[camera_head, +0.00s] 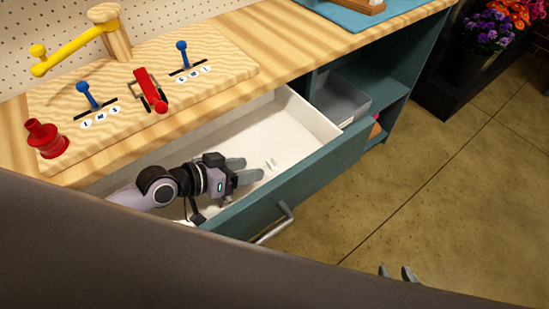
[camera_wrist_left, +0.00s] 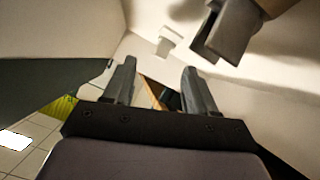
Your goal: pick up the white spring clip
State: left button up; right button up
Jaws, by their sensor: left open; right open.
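The white spring clip (camera_head: 271,163) lies on the white floor of the open drawer, just beyond my left fingertips. A small white piece in the left wrist view (camera_wrist_left: 168,40), ahead of the fingers, looks like the same clip. My left gripper (camera_head: 253,168) is inside the drawer, with its fingers apart and nothing between them. Its two fingers also show in the left wrist view (camera_wrist_left: 158,68). The clip is not between them. Only the fingertips of my right gripper (camera_head: 397,273) show at the bottom edge, apart and away from the drawer.
The drawer (camera_head: 320,115) has white walls and a teal front with a metal handle (camera_head: 275,226). The wooden worktop (camera_head: 290,52) with levers stands behind it. A grey bin (camera_head: 340,96) sits on the shelf to the right. A grey object (camera_wrist_left: 228,32) intrudes at upper right in the wrist view.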

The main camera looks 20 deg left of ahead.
aim_at(267, 162)
pick_arm(q)
jog(key=shift+x, duration=0.75)
jog(key=x, duration=0.4)
jog(key=shift+w+a+r, duration=0.15)
jog(key=shift+w+r, duration=0.1)
jog(key=shift+r, duration=0.05)
jog(key=shift+w+d+f, duration=0.35)
jog(key=shift+w+d, duration=0.05)
grip_shut()
